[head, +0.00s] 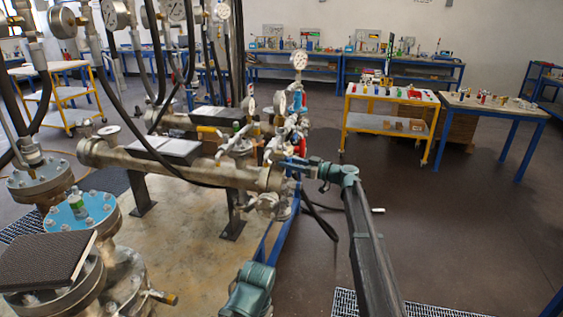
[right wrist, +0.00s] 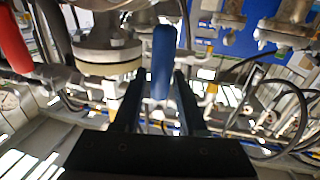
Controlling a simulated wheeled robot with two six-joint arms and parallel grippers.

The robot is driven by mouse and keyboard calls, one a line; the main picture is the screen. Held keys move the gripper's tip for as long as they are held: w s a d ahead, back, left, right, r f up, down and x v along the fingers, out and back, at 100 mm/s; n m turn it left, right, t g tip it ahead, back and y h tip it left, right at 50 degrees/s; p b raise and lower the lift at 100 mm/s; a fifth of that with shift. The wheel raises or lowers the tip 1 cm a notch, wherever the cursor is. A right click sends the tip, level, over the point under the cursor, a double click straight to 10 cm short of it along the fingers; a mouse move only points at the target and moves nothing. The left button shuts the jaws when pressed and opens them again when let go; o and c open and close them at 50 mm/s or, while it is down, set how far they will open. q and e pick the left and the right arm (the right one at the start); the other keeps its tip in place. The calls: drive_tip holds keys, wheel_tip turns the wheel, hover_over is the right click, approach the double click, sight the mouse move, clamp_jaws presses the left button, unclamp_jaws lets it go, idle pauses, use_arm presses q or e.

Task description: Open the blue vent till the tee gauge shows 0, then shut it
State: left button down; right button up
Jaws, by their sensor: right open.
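The blue vent handle (right wrist: 163,60) stands between the spread fingers of my right gripper (right wrist: 158,92) in the right wrist view. The fingers are open and the handle looks clear of both. In the head view my right gripper (head: 290,163) reaches in from the right to the valve cluster at the end of the long flanged vessel (head: 215,172); the blue handle cannot be made out there. A round white gauge (head: 299,60), likely the tee gauge, stands above the cluster; its needle is too small to read. My left gripper is out of view.
A red handle (head: 300,146) sits close to my right gripper; a red handle also shows in the right wrist view (right wrist: 12,42). Black hoses hang around the vessels. A yellow cart (head: 385,128) stands behind. The floor (head: 460,235) to the right is largely free.

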drive_tip(key=shift+x, duration=1.6)
clamp_jaws()
